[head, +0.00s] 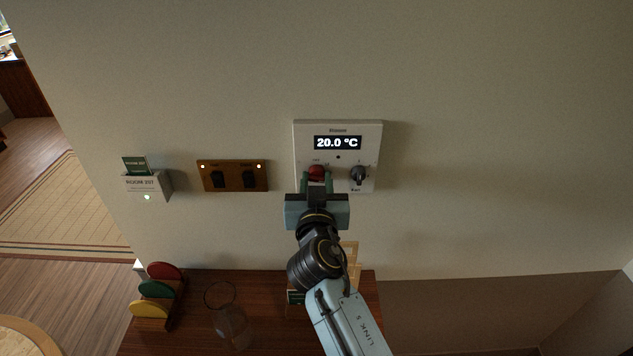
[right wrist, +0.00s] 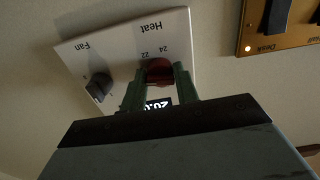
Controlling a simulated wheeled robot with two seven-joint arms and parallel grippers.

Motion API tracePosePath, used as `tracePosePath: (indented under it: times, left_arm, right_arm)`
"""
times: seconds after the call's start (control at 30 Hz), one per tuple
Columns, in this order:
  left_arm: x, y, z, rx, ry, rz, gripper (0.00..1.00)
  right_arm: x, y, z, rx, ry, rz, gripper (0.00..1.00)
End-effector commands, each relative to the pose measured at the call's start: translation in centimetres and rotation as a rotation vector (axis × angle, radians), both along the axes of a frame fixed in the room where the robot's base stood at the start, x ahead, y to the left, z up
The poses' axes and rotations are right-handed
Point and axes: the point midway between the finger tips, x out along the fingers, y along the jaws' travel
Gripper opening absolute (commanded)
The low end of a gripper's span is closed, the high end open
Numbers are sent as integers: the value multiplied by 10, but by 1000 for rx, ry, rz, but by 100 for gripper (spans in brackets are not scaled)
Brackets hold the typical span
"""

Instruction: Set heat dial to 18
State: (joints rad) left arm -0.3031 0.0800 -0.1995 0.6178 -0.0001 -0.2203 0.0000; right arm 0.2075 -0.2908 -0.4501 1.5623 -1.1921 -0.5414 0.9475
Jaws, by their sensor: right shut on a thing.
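The white thermostat panel (head: 365,130) is on the wall, and its display (head: 338,143) reads 20.0 °C. The red heat dial (head: 316,172) is at the panel's lower left. My right gripper (head: 317,178) is at the dial with a finger on either side, shut on it. In the right wrist view the red dial (right wrist: 159,71) sits between the green fingers of my right gripper (right wrist: 160,80), under the word Heat, with 22 and 24 marked near it. The dial's pointer is hidden. My left gripper is not in view.
The dark fan dial (head: 359,175) is close to the right of the heat dial. A brown switch plate (head: 232,163) and a card holder (head: 148,186) are on the wall to the left. A wooden counter (head: 190,335) below holds a glass (head: 231,325) and coloured discs (head: 165,271).

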Motion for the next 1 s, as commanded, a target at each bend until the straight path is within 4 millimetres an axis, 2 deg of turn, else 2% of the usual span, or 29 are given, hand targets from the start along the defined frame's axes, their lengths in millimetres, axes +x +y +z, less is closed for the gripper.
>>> tracePosePath:
  times: [0.37,1.0]
  left_arm:
    - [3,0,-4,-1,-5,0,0]
    - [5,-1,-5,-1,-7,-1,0]
  right_arm:
    - [0,0,0,-125,-1,0,8]
    - [0,-1,2,-664,-2,-1,8]
